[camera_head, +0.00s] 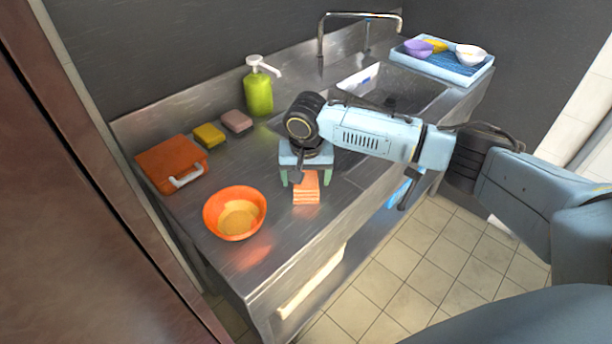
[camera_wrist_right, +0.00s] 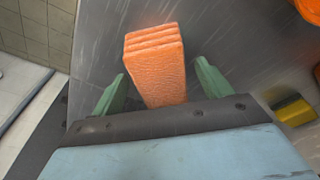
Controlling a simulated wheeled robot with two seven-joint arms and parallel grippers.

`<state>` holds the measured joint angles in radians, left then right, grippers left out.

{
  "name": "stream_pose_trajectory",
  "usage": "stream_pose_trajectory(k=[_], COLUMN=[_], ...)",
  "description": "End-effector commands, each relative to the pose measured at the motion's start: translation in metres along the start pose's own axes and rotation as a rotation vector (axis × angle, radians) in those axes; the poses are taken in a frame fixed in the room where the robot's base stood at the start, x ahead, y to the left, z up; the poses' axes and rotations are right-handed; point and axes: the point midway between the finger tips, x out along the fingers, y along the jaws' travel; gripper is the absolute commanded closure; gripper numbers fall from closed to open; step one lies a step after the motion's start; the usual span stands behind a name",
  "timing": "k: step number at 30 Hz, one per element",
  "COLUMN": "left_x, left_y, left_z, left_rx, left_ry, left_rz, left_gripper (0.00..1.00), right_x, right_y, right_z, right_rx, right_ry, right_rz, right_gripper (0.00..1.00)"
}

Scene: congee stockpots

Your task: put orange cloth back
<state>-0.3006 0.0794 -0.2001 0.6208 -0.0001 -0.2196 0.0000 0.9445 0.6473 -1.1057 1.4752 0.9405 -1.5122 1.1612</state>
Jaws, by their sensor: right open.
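The orange cloth (camera_head: 306,190) is a folded, layered block on the steel counter, just below my right gripper in the head view. My right gripper (camera_head: 305,182) is open, with its green fingers pointing down at the cloth. In the right wrist view the cloth (camera_wrist_right: 156,62) lies between the two spread fingers of the gripper (camera_wrist_right: 155,85), with a gap visible on both sides. Its near end is hidden behind the gripper body. My left gripper is not in view.
An orange bowl (camera_head: 235,213), an orange box with a white handle (camera_head: 171,164), yellow and pink sponges (camera_head: 209,136) and a green soap bottle (camera_head: 259,92) stand on the counter (camera_head: 285,235). The sink (camera_head: 392,88) and a blue tray (camera_head: 443,64) with bowls are beyond.

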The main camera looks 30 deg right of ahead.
Motion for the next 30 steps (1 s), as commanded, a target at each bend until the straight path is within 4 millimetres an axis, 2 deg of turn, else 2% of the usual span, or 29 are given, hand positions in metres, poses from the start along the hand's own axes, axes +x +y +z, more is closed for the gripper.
stream_pose_trajectory(k=[5,8,21,25,30], left_x=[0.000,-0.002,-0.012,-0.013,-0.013], left_y=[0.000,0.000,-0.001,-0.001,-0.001], left_z=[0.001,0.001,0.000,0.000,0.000], left_rx=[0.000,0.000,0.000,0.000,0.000], left_ry=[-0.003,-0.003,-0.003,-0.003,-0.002], left_rz=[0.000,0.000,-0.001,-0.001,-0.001], left_gripper=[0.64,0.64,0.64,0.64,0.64], right_x=[-0.002,-0.011,-0.098,-0.113,-0.120], right_y=[0.000,0.000,-0.001,-0.001,0.000], right_z=[0.000,-0.001,-0.001,-0.001,0.000], right_rx=[0.000,0.000,0.000,0.000,0.000], right_ry=[0.000,0.001,0.001,0.001,0.000], right_rz=[0.000,-0.002,-0.002,-0.001,0.000], right_gripper=[0.22,0.22,0.22,0.22,0.22])
